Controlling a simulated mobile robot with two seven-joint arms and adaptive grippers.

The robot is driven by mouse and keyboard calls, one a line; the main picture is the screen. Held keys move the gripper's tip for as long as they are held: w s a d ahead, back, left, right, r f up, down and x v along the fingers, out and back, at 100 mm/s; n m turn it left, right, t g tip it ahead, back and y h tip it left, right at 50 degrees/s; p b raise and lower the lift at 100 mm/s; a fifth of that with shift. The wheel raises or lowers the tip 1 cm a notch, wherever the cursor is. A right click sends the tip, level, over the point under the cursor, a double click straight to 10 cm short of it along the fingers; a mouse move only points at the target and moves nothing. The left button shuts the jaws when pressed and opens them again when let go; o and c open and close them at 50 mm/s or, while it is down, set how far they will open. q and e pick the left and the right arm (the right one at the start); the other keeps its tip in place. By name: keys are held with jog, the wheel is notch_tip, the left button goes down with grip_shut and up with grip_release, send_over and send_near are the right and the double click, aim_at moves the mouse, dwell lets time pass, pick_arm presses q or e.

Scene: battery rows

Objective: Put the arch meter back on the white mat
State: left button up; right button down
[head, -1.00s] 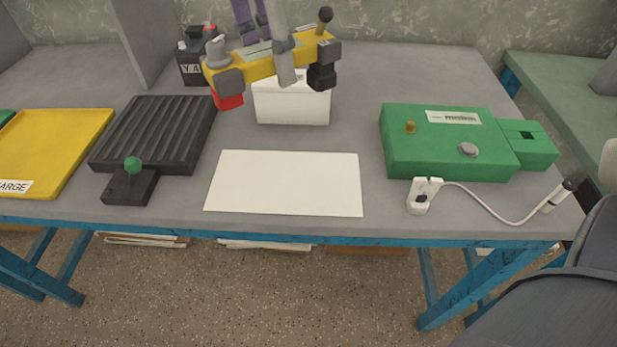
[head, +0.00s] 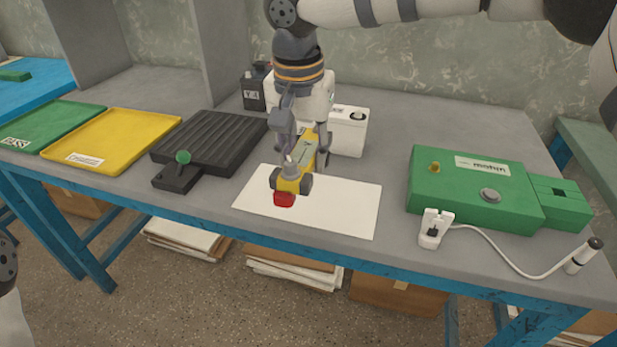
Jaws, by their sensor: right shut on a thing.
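The arch meter (head: 306,152) is a yellow bar with a grey knob, grey end blocks and a red foot at its near end. My right gripper (head: 304,140) is shut on it from above. The meter points toward the front of the table, with its near end over the white mat (head: 350,208). I cannot tell whether the red foot touches the mat. The meter's far end is partly hidden by the gripper. My left gripper is out of view.
A white battery (head: 350,132) stands just behind the mat, close to the gripper. A black ribbed tray (head: 205,142) with a green-knobbed block (head: 178,176) is left of the mat. A green box (head: 465,190) and a white corded probe (head: 434,228) are to the right.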

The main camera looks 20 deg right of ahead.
aim_at(308, 145)
jog(key=f, duration=0.2)
jog(key=w+d+f, duration=0.1)
jog(key=w+f, duration=0.1)
jog(key=f, duration=0.1)
jog(key=shift+w+d+f, duration=0.15)
jog(key=shift+d+f, duration=0.2)
jog(key=shift+f, duration=0.4)
jog(key=c, duration=1.2)
grip_release()
jog(key=shift+f, duration=0.1)
jog(key=shift+o, duration=0.2)
jog(key=r, duration=0.4)
jog(key=s+r, duration=0.1)
jog(key=r, duration=0.7)
jog(key=shift+s+a+r, duration=0.15)
jog(key=shift+a, duration=0.25)
